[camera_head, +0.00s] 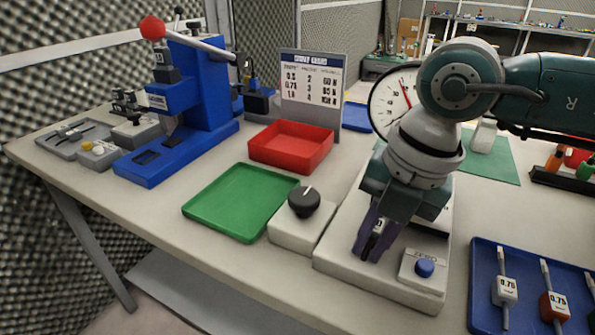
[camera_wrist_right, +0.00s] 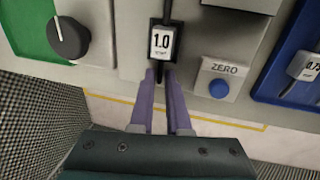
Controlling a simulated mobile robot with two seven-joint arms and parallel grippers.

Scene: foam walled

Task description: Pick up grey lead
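A lead with a grey body and a 0.75 label (camera_head: 505,288) lies in the blue tray (camera_head: 481,256) at the lower right. A red-bodied 0.75 lead (camera_head: 555,305) lies beside it. Another lead, labelled 1.0 (camera_wrist_right: 162,42), sits on the pale scale base, with black around it; its body colour is unclear. My right gripper (camera_head: 368,246) points down over that base. In the right wrist view, its purple fingertips (camera_wrist_right: 160,72) are close together at the lower end of the 1.0 lead, with something dark between them. Whether they grip it is unclear. My left gripper is out of view.
A ZERO button box (camera_head: 424,268) stands right of my gripper. A box with a black knob (camera_head: 304,202), a green tray (camera_head: 238,201), a red bin (camera_head: 291,146) and a blue press (camera_head: 190,95) stand to the left. A round dial (camera_head: 392,104) is behind my arm.

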